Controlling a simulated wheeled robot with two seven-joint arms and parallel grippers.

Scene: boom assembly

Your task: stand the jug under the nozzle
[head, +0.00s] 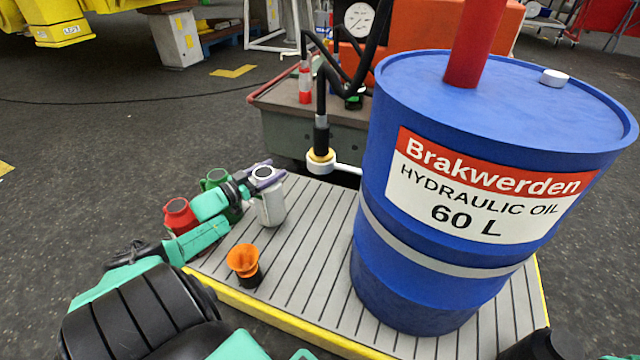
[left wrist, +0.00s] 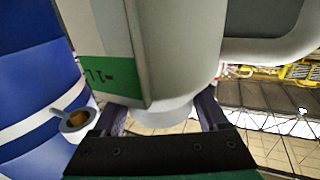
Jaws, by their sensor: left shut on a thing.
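The pale grey-white jug (head: 270,208) is upright above the slatted platform, left of the blue drum. My left gripper (head: 262,177) is shut on its upper part; in the left wrist view the jug (left wrist: 185,50) fills the top middle, with a green label and a handle at right. I cannot tell whether its base touches the platform. The nozzle (head: 320,160), with a yellowish collar, hangs from a black hose to the right of and higher than the jug; it also shows in the left wrist view (left wrist: 75,121). The jug is not beneath it.
A red jug (head: 179,215) and a green jug (head: 216,178) stand left of the held jug. An orange funnel (head: 243,260) sits in front. The large blue oil drum (head: 440,285) blocks the right side. The slatted platform (head: 315,235) is bare between funnel and drum.

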